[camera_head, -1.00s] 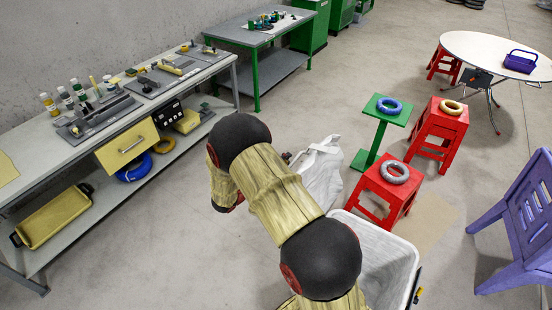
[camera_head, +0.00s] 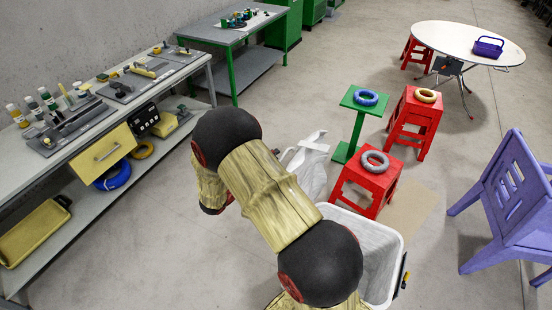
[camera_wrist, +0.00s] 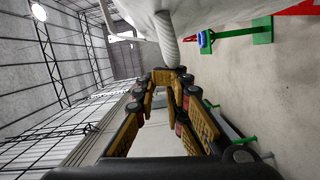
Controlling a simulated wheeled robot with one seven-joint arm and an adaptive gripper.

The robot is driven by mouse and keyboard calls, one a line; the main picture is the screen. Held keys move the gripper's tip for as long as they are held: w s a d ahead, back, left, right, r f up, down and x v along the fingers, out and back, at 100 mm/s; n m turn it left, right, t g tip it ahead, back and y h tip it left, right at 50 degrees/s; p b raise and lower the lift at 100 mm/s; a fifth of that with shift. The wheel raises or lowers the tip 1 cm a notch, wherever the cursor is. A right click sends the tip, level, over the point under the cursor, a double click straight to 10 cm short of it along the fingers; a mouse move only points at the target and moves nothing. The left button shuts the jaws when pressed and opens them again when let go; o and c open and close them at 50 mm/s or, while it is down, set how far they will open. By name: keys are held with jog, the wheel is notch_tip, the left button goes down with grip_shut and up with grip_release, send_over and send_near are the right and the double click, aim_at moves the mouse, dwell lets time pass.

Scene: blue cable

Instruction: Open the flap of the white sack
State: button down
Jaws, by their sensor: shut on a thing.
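The white sack (camera_head: 310,172) is on the floor just past my arm in the head view, partly hidden by it. In the wrist view the sack (camera_wrist: 225,14) fills the top, and a twisted, ribbed white piece of it (camera_wrist: 167,40) hangs down to my fingertips. My gripper (camera_wrist: 170,76) is shut on the end of this piece. I cannot tell whether that piece is the flap. In the head view my gripper is mostly hidden behind my arm.
A white bin (camera_head: 402,245) stands close to my arm. Red stools (camera_head: 366,186) and a green stand (camera_head: 364,104) carry rings right of the sack. A workbench (camera_head: 85,200) runs along the left. The floor between bench and sack is mostly clear.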

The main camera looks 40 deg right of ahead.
jog(key=w+a, duration=0.1)
jog(key=a, duration=0.9)
jog(key=shift+w+a+r, duration=0.2)
jog(key=shift+w+a, duration=0.1)
jog(key=shift+a, duration=0.1)
jog(key=shift+a, duration=0.15)
